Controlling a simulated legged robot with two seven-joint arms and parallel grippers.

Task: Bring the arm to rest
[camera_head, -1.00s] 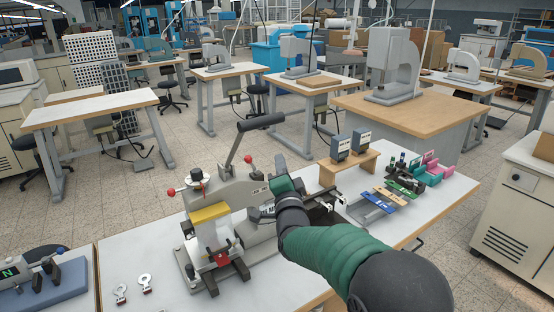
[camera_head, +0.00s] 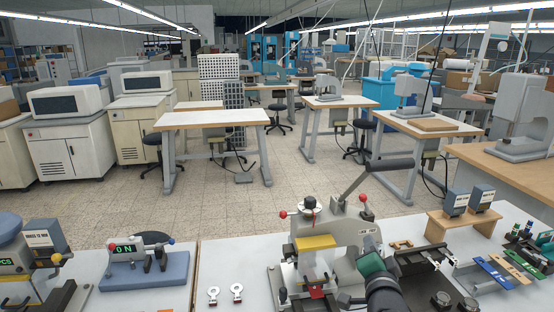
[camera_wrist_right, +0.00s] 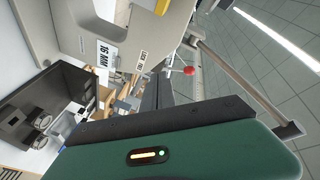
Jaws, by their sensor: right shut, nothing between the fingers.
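My right arm (camera_head: 385,293) comes in from the bottom edge of the head view, with a green wrist part. My right gripper (camera_head: 347,299) is low in front of the grey stamping press (camera_head: 345,230), close to its right side. I cannot tell whether it touches the press. In the right wrist view the dark fingers (camera_wrist_right: 158,94) are together and hold nothing, with the press body (camera_wrist_right: 60,28) close by. The press has a dark lever (camera_head: 385,165), red knobs and a yellow plate (camera_head: 315,242). My left gripper is not in view.
Two key-like metal tags (camera_head: 237,292) lie left of the press. A wooden stand (camera_head: 463,225) with two small boxes and several coloured pieces (camera_head: 493,273) are to the right. A blue-based device (camera_head: 145,270) sits on the left table.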

